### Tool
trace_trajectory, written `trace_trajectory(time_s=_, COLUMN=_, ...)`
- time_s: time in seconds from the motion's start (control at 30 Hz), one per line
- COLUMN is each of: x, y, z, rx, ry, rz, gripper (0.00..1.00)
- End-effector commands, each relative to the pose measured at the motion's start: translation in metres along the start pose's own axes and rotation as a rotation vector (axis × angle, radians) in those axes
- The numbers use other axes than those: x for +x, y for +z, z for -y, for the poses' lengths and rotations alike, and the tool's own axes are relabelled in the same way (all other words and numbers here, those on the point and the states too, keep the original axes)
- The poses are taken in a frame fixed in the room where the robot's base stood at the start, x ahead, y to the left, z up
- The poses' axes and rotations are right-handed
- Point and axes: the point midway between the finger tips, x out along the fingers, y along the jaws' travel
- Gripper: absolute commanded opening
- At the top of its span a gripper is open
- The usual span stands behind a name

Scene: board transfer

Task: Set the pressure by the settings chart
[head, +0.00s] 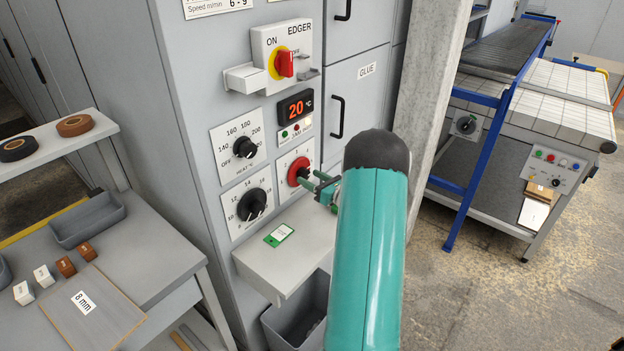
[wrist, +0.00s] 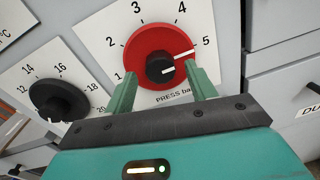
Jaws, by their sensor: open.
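The red pressure knob (head: 298,171) with a black centre is on the grey edger cabinet. In the wrist view the knob (wrist: 150,45) sits on a white plate (wrist: 100,27) numbered 1 to 5 and marked PRESS. A white line on the knob points toward 5. My gripper (head: 318,186) is in front of it. In the wrist view my gripper (wrist: 163,88) is open, its fingers at the lower left and lower right of the knob; contact cannot be told. A white sheet (head: 218,5) reading "Speed m/min 6 - 9" is cut off at the top; I cannot tell whether it is the chart.
A heat dial (head: 245,147) and another black dial (head: 252,204) are left of the knob. A display (head: 296,107) reads 20 °C. A ledge (head: 310,235) with a green-edged tag (head: 279,235) juts out below. A board marked 8 mm (head: 92,310) lies on the left bench.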

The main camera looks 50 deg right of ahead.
Motion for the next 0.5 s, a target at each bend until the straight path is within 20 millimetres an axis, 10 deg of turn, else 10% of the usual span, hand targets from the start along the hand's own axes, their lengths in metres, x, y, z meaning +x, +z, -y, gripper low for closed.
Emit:
trace_trajectory(time_s=0.3, x=0.0046, y=0.0004, z=0.0005, rx=0.0, ry=0.0, rz=0.0, gripper=0.56)
trace_trajectory(time_s=0.5, x=0.0044, y=0.0004, z=0.0004, rx=0.0, ry=0.0, rz=0.0, gripper=0.18)
